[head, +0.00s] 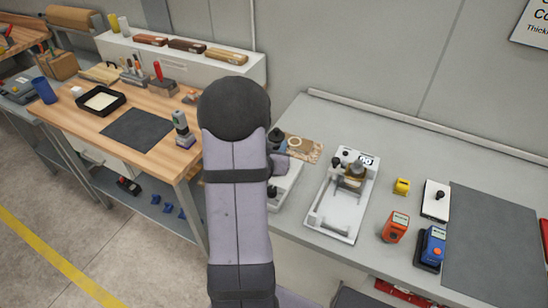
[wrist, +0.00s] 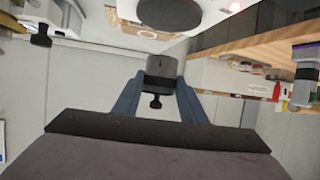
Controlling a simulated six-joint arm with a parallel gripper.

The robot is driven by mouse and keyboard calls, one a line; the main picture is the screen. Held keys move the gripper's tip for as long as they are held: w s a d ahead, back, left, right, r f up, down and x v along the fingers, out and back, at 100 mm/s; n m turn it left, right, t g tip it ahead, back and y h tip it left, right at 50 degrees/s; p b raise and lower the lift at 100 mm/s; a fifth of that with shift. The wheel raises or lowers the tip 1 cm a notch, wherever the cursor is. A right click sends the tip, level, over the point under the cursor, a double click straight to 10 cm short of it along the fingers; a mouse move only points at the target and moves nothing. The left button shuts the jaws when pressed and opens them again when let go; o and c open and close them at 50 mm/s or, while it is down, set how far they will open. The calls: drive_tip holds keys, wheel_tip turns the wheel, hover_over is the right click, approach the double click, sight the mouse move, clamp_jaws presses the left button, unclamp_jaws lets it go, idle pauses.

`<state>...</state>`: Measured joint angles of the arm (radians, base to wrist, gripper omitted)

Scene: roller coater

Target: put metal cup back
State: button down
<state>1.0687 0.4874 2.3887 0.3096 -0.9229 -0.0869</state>
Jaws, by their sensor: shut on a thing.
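My gripper (wrist: 162,80) is shut on a short dark grey cylinder, seemingly the metal cup (wrist: 161,66), in the middle of the wrist view. A small black knob shows at the cup's near end. The two blue-grey fingers are on either side of it. In the head view my arm hides most of the gripper, and I cannot make out the cup there. A white device with a dark round disc (wrist: 168,13) shows beyond the cup at the top of the wrist view. I cannot tell whether the cup touches anything besides the fingers.
A white-framed device (head: 335,222) stands on the grey bench right of my arm. A tan board with a white ring (head: 303,149) lies behind. Orange (head: 395,227) and blue (head: 432,246) instruments stand further right. A wooden bench (head: 75,120) with a black tray is left.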

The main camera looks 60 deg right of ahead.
drive_tip(key=shift+f+p, duration=0.45)
drive_tip(key=shift+f, duration=2.3)
drive_tip(key=shift+f, duration=0.15)
drive_tip(key=c, duration=1.1)
unclamp_jaws()
